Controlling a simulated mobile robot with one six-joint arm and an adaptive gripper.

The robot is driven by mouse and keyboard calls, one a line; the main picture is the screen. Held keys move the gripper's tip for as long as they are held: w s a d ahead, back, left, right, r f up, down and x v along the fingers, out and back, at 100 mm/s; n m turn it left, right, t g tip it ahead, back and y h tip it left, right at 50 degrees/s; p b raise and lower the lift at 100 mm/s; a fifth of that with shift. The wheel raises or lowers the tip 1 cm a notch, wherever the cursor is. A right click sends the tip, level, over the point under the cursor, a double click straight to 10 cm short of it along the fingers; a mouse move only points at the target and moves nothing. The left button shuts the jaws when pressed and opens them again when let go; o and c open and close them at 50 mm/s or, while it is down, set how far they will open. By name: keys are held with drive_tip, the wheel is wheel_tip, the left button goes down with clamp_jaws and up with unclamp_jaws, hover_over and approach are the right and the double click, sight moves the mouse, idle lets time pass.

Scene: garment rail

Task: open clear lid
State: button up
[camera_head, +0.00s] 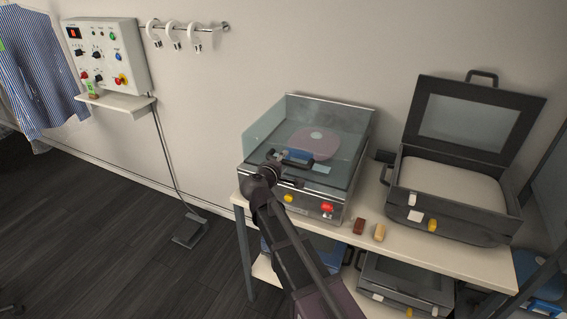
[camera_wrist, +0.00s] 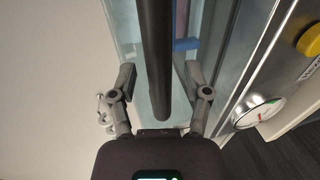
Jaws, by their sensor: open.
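The clear lid (camera_head: 262,125) is a see-through cover on the steel machine (camera_head: 312,202) on the table, and it appears down. A pink disc (camera_head: 318,142) and something blue show through it. A dark handle (camera_head: 298,160) is at the lid's front. My gripper (camera_head: 272,163) is at the lid's front, close to the handle. In the wrist view my gripper (camera_wrist: 160,80) is open, with a dark bar (camera_wrist: 154,50), seemingly the handle, running between its two fingers. I cannot tell whether the fingers touch it.
The machine's front has a yellow button (camera_head: 289,198) and a red button (camera_head: 327,208); the wrist view shows a round gauge (camera_wrist: 258,112). An open dark case (camera_head: 465,232) stands to the right. Two small blocks, brown (camera_head: 359,226) and tan (camera_head: 379,232), lie on the table (camera_head: 345,235). A wall is behind.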

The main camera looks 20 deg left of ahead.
clamp_jaws()
drive_tip(key=shift+r, duration=0.15)
